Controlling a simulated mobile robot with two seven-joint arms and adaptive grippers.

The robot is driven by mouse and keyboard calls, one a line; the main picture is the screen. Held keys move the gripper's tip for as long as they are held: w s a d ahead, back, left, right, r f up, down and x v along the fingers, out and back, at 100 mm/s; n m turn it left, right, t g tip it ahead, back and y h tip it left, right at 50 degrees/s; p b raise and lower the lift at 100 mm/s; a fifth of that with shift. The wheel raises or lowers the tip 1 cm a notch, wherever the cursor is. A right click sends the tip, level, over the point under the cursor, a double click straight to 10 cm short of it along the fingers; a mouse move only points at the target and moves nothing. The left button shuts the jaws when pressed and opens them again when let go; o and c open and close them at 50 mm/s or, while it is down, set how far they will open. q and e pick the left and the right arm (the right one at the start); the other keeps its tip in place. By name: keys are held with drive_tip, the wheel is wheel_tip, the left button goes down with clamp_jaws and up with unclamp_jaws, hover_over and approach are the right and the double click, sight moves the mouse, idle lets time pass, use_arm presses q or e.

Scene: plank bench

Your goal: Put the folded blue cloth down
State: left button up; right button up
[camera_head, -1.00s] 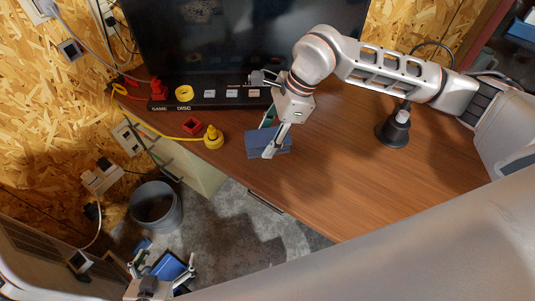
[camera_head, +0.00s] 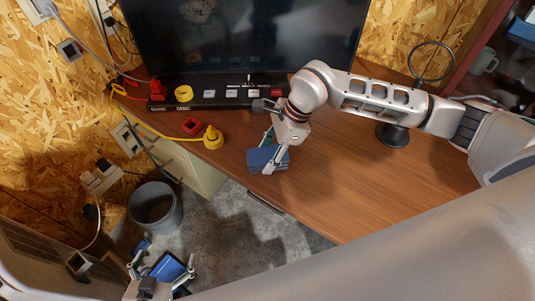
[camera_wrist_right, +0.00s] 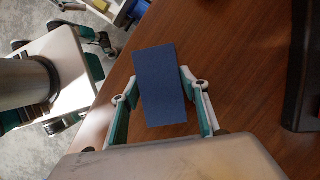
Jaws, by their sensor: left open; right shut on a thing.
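The folded blue cloth (camera_head: 262,160) is a flat dark-blue block near the front edge of the wooden bench. My right gripper (camera_head: 277,157) is shut on it. In the right wrist view the cloth (camera_wrist_right: 160,85) sits between the two fingers of my right gripper (camera_wrist_right: 160,100), with the brown bench top behind it. I cannot tell whether the cloth touches the bench. My left gripper (camera_head: 162,268) is open, low at the bottom left, in front of the bench. A blue thing shows between or behind its fingers; I cannot tell what it is.
A yellow plug-like piece (camera_head: 213,138) and a small red block (camera_head: 192,125) lie left of the cloth. A black panel (camera_head: 215,98) with a screen (camera_head: 250,45) stands behind. A black round stand (camera_head: 392,134) is at right. A grey bin (camera_head: 156,207) stands on the floor.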

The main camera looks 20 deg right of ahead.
drive_tip(key=o, duration=1.2)
drive_tip(key=shift+f, duration=0.1)
drive_tip(key=v, duration=1.2)
